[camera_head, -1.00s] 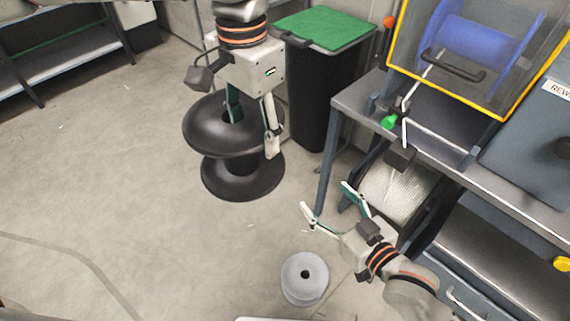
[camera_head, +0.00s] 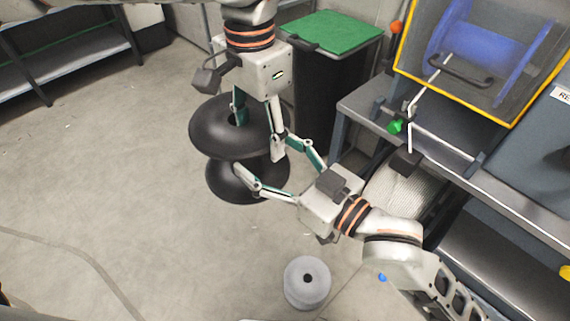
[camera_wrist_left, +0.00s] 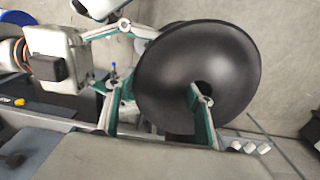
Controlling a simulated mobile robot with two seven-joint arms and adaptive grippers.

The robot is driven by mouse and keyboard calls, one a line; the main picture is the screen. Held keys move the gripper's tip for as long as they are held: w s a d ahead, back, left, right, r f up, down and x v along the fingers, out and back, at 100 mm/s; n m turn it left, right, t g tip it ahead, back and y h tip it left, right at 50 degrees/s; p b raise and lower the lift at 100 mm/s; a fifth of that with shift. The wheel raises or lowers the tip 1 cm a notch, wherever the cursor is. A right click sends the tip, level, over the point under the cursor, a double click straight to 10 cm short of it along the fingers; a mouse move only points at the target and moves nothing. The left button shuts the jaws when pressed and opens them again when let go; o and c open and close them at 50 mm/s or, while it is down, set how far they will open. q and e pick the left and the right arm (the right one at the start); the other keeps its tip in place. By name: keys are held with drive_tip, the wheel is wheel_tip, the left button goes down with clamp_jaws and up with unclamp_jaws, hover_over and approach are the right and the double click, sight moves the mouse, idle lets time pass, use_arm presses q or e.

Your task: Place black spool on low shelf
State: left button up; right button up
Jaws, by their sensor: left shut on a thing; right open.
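The black spool (camera_head: 210,128) is upright at the middle of the head view, with a wide upper and lower flange. My left gripper (camera_head: 258,136) comes from above and is shut on its upper flange, one finger in the centre hole and one outside the rim. The left wrist view shows the flange (camera_wrist_left: 235,75) face-on. My right gripper (camera_head: 262,157) is open, its fingers reaching to the spool's right side; contact is unclear. A low grey shelf (camera_head: 80,67) stands in a dark rack at upper left. I cannot tell whether the spool touches the floor.
A small grey spool (camera_head: 307,290) stands on the floor below my right gripper. A black bin with a green lid (camera_head: 333,32) is behind the black spool. A workbench (camera_head: 370,100) with a blue reel (camera_head: 480,50) fills the right.

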sight(244, 138)
drive_tip(key=x, duration=0.6)
drive_tip(key=shift+w+a, duration=0.15)
drive_tip(key=shift+a, duration=0.1)
use_arm(q)
drive_tip(key=shift+r, duration=0.1)
use_arm(e)
drive_tip(key=shift+c, duration=0.3)
drive_tip(key=c, duration=1.5)
use_arm(q)
drive_tip(key=o, duration=2.1)
drive_tip(key=shift+c, duration=0.2)
use_arm(e)
drive_tip(key=shift+r, duration=0.15)
